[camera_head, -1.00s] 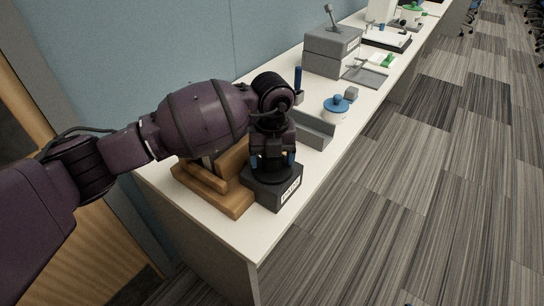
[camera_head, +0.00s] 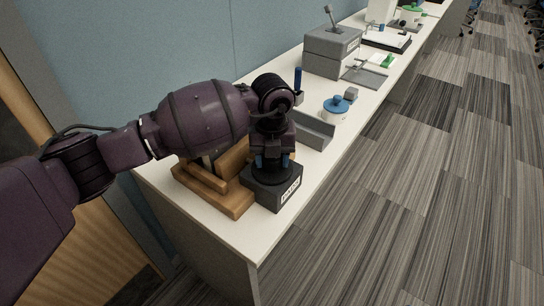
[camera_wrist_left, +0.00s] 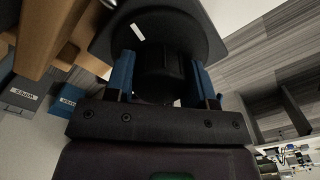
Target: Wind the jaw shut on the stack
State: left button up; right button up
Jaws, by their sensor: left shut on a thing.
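My left gripper (camera_head: 272,162) points down at a dark box with a white label (camera_head: 268,194) near the front end of the bench. Its blue fingers are shut on the black knob (camera_wrist_left: 160,72) on top of the box, one finger on each side in the left wrist view. The knob's round base carries a white mark (camera_wrist_left: 138,32). The wooden jaw frame (camera_head: 213,188) stands just left of the box and shows at the upper left of the wrist view (camera_wrist_left: 48,35). The stack between its wooden parts is mostly hidden behind my arm. My right gripper is not in view.
A grey tray (camera_head: 314,134), a blue-lidded pot (camera_head: 336,108) and a blue-handled tool (camera_head: 298,82) stand behind the box. A grey lever box (camera_head: 331,50) is farther back. The bench's front corner (camera_head: 250,240) is bare. A blue wall runs along the left.

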pick_arm(q)
jog(key=m, duration=0.4)
jog(key=shift+r+m+p, duration=0.1)
jog(key=shift+m+p, duration=0.25)
jog(key=shift+m, duration=0.05)
jog(key=m, duration=1.1)
jog(key=shift+d+b, duration=0.1)
jog(key=shift+b, duration=0.25)
jog(key=m, duration=0.4)
jog(key=shift+m+b, duration=0.4)
jog(key=shift+m, duration=0.3)
jog(key=o, duration=0.9)
jog(key=shift+s, duration=0.1)
notch_tip(320, 180, up, 11)
jog(key=shift+f+p, duration=0.15)
jog(key=shift+p, duration=0.45)
